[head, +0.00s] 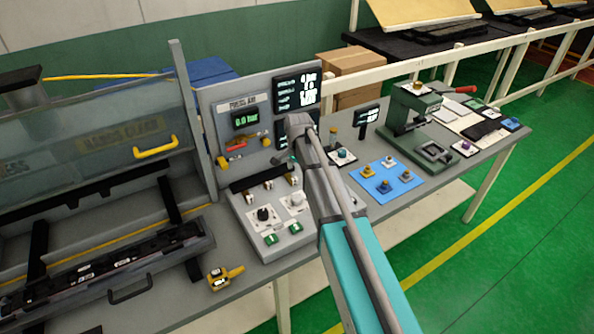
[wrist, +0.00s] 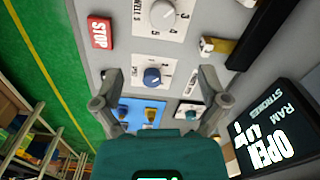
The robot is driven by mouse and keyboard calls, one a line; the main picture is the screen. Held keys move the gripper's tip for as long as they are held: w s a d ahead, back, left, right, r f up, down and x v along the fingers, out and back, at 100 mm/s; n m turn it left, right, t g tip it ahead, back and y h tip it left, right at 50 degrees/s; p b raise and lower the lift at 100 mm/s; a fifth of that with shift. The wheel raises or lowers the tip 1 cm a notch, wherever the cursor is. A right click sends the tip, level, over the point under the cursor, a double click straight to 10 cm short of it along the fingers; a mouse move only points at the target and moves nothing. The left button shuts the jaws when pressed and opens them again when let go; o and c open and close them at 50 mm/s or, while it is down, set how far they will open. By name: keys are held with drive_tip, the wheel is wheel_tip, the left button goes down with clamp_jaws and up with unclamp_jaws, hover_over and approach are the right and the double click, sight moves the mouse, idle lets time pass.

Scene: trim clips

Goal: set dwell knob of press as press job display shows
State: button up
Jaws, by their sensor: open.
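The dwell knob (wrist: 163,14) is pale grey on a white dial plate at the top of the wrist view; part of its label and the 3, 4 and 5 show, but its setting is unclear. In the head view a pale knob (head: 295,199) sits right of a black one. A dark display (head: 297,92) with white lines stands above the console; I cannot read its values. My gripper (wrist: 160,75) is open and empty. In the wrist view its fingers flank a blue knob (wrist: 152,78), below the dwell knob; contact cannot be told. My arm hides its tip in the head view.
A red STOP button (wrist: 100,32) is left of the dwell dial. A ram and strokes display (wrist: 275,128) stands at right, reading OPEN.

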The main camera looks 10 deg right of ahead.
drive_tip(key=s+d+f+n+b, duration=0.3)
drive_tip(key=s+f+b, duration=0.1)
drive_tip(key=s, duration=0.3)
drive_tip(key=s+d+f+n+b, duration=0.3)
drive_tip(key=s+f+n+b, duration=0.1)
drive_tip(key=s, duration=0.4)
drive_tip(key=s+d+f+n+b, duration=0.3)
drive_tip(key=s+f, duration=0.1)
drive_tip(key=s, duration=0.4)
drive_tip(key=shift+s+f+n+b, duration=0.15)
drive_tip(key=shift+n+b, duration=0.15)
drive_tip(key=shift+b, duration=0.1)
drive_tip(key=shift+c, duration=0.3)
drive_tip(key=c, duration=0.4)
drive_tip(key=shift+a, duration=0.1)
drive_tip(key=shift+c, duration=0.2)
